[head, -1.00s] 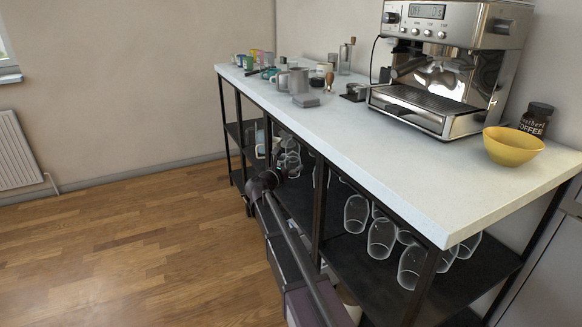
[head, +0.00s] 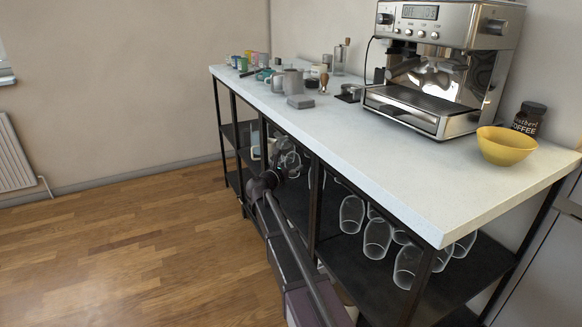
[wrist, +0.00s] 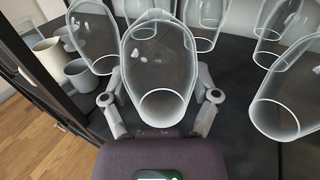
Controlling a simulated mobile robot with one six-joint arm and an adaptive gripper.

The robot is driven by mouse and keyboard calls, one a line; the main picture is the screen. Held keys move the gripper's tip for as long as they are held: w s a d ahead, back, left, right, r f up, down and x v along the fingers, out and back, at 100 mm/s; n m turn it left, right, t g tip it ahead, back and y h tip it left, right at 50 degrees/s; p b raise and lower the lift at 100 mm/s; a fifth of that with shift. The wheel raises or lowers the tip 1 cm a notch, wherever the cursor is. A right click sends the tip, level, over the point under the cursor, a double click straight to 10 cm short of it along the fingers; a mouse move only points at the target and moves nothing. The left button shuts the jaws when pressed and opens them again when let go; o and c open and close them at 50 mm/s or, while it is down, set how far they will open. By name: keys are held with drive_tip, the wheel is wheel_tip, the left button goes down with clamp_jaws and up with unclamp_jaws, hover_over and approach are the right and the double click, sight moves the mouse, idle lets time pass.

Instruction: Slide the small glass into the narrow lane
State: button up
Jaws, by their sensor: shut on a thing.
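My gripper (wrist: 160,78) is shut on a clear glass (wrist: 150,62), one finger on each side of it. A round end of this glass faces the wrist camera. In the head view my gripper (head: 284,160) reaches into the shelf bay under the counter, and the glass in it is hard to make out. Another clear glass (wrist: 92,40) stands just left of the held one, very close to it. A glass (wrist: 206,22) stands behind to the right, and a large one (wrist: 286,102) at the right. Dark shelf shows between the held glass and the right one. Whether the held glass touches the shelf cannot be told.
A dark shelf post (wrist: 45,55) stands at the left, with a grey mug (wrist: 82,76) and a white cup (wrist: 50,52) near it. More glasses (head: 377,238) stand in the neighbouring bay. The counter (head: 400,160) lies above. The wood floor (head: 130,240) is clear.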

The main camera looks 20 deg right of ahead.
drive_tip(key=shift+w+d, duration=0.15)
drive_tip(key=shift+d, duration=0.7)
drive_tip(key=shift+w+d, duration=0.15)
drive_tip(key=shift+d, duration=0.7)
drive_tip(key=o, duration=0.7)
drive_tip(key=shift+o, duration=0.2)
drive_tip(key=v, duration=1.2)
drive_tip(key=shift+s, duration=0.2)
idle(0.6)
